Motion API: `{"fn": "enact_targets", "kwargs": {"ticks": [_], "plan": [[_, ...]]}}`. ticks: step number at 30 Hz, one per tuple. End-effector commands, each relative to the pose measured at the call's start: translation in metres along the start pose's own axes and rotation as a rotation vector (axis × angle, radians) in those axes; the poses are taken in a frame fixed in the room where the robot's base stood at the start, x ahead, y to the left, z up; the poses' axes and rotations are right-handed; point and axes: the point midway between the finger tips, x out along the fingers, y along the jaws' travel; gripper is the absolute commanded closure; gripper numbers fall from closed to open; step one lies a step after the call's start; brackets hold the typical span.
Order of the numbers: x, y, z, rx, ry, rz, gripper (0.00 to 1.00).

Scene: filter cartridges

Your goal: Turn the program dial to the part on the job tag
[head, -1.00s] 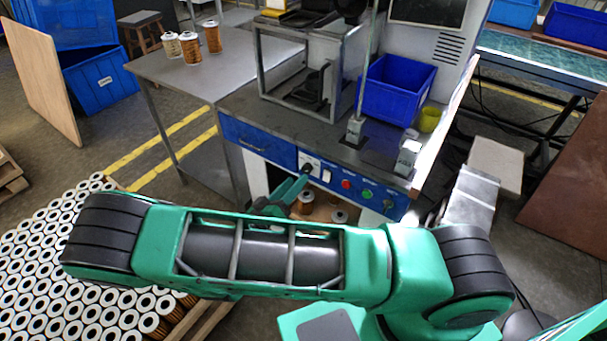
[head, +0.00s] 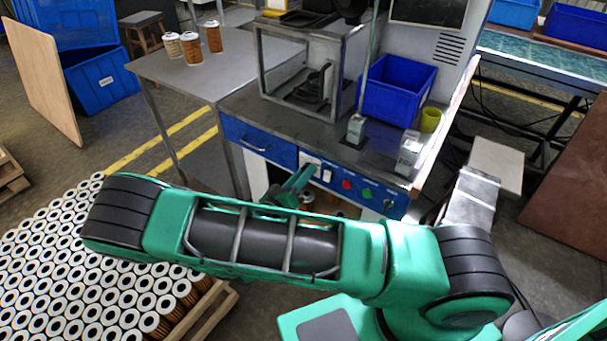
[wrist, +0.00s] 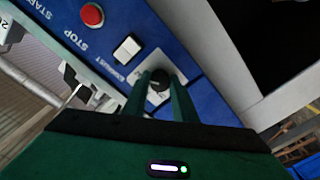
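The program dial (wrist: 157,86) is a black round knob on a pale plate (wrist: 148,66) on the blue control panel. In the wrist view it shows between the two green fingers of my gripper (wrist: 158,90). The fingers stand apart, one on each side of the knob; I cannot tell whether they touch it. In the head view my gripper (head: 302,179) reaches up to the panel (head: 350,183) and hides the knob. A small pale tag-like block (head: 355,130) and another (head: 407,156) stand on the bench; their print is too small to read.
Beside the dial are a white rocker switch (wrist: 128,48) and a red stop button (wrist: 92,14). A blue bin (head: 397,90) and a yellow cup (head: 430,119) stand on the bench (head: 300,128). Several cartridges (head: 191,48) stand on the left table; many more fill the pallet (head: 60,270).

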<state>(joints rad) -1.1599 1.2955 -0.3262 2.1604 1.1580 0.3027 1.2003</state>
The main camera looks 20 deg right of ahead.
Motion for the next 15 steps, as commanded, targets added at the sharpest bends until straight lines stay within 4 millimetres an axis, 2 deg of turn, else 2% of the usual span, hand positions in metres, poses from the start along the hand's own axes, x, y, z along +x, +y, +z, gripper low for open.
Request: {"fn": "enact_targets", "kwargs": {"ticks": [8, 15], "plan": [[-0.0048, -0.0024, -0.0017, -0.042, -0.006, 0.007, 0.98], [-0.0066, -0.0037, -0.0023, -0.178, -0.007, 0.000, 0.98]]}}
